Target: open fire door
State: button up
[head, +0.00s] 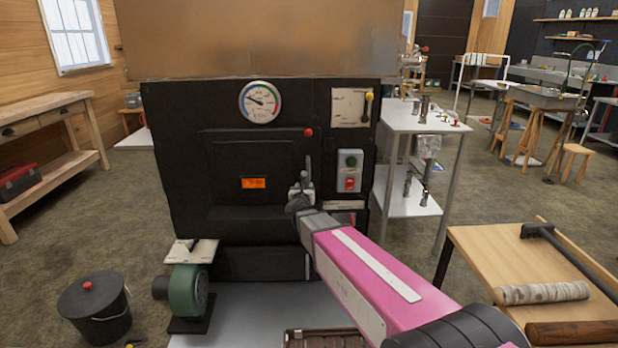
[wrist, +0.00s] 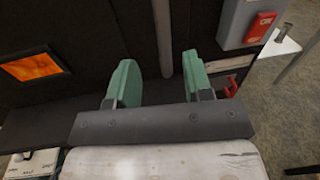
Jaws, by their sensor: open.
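The black fire door (head: 230,160) with a small glowing orange window is closed on the front of the evaporator. The orange window (wrist: 35,67) also shows at the left of the wrist view. A grey vertical handle bar (wrist: 163,40) runs down the door and lies between my two green fingers in the picture. My gripper (wrist: 156,75) is open, with a finger to each side of the bar. I see no finger touching it. In the head view my gripper (head: 303,188) is at the door's right side, largely hidden behind my wrist.
A grey switch box (head: 349,171) with green and red buttons sits right of the handle. A green blower (head: 189,290) stands below left, near a black bucket (head: 94,308). A wooden table (head: 520,270) with logs and a tool is at right.

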aim_at(309, 176)
jog(key=shift+m+h, duration=0.3)
jog(key=shift+m, duration=0.3)
jog(key=w, duration=0.3)
jog(key=w+d, duration=0.1)
jog(key=w, duration=0.3)
jog(key=w+d, duration=0.1)
jog(key=w, duration=0.2)
jog(key=shift+w+d+r, duration=0.1)
jog(key=shift+w, duration=0.25)
grip_shut()
